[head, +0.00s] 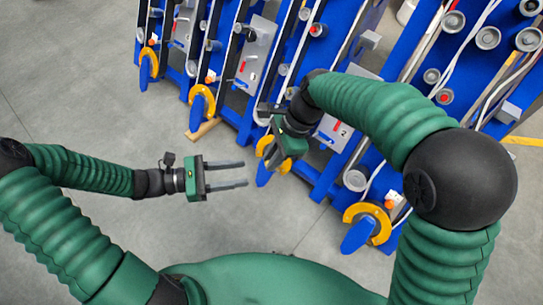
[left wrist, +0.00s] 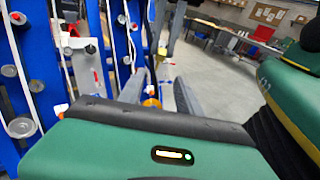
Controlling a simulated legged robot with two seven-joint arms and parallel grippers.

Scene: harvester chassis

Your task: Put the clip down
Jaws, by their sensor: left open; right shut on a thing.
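Yellow-orange curved clips sit around the lower blue pointed ends of the harvester chassis (head: 335,20). One clip (head: 264,147) is right beside my right gripper (head: 276,150), which is shut, its fingers mostly hidden behind its green body and arm. I cannot tell clearly whether the thing it grips is that clip. Other clips are at the right (head: 368,219), the left (head: 203,98) and the far left (head: 150,60). My left gripper (head: 246,173) is open and empty over the floor, left of the chassis. Its two dark fingers also show in the left wrist view (left wrist: 160,90).
The blue chassis rows carry grey rollers, metal plates (head: 258,50) and white strips. A small wooden block (head: 203,129) lies on the floor below them. The grey floor (head: 90,110) at left is clear. A workbench (left wrist: 235,35) stands far back in the left wrist view.

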